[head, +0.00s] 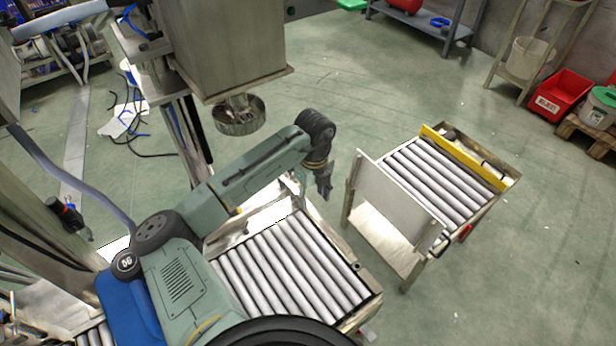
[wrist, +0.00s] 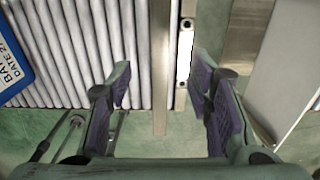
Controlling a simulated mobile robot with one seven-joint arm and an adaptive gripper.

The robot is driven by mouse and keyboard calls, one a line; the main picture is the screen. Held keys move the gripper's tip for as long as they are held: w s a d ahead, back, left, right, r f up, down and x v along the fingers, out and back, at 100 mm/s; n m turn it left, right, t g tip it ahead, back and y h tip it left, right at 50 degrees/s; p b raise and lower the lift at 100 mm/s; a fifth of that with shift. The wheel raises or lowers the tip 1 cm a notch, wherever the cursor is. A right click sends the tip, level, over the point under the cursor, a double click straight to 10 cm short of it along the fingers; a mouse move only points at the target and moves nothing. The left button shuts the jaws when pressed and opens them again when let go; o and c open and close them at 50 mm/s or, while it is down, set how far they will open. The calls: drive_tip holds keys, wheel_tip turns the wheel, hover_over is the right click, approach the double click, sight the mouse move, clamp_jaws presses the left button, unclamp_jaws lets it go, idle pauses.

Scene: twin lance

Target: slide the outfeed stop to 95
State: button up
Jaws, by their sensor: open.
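A yellow bar (head: 462,157) lies across the far end of the right-hand roller conveyor (head: 430,180); it may be the outfeed stop, but I cannot tell for sure. No scale or number 95 is readable. My gripper (head: 323,188) hangs open and empty near the far right corner of the nearer roller conveyor (head: 290,262), apart from the yellow bar. In the wrist view my gripper (wrist: 160,88) has its dark pads spread wide, with a metal rail (wrist: 160,60) and a narrow white strip (wrist: 185,55) beyond and between them.
An upright pale plate (head: 400,200) stands at the near side of the right-hand conveyor. A floor gap separates the two conveyors. A boxy metal machine (head: 225,45) with a round nozzle hangs behind my arm. A blue-edged label (wrist: 12,70) lies left in the wrist view.

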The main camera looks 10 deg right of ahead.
sight(313, 211)
drive_tip(key=shift+w+f, duration=0.1)
drive_tip(key=shift+s+f+b, duration=0.2)
drive_tip(key=shift+f+b, duration=0.45)
drive_tip(key=shift+b, duration=0.05)
wheel_tip(313, 211, down, 6)
drive_tip(key=b, duration=0.5)
drive_tip(key=shift+w+f, duration=0.1)
drive_tip(key=shift+f, duration=0.1)
drive_tip(key=shift+c, duration=0.4)
clamp_jaws()
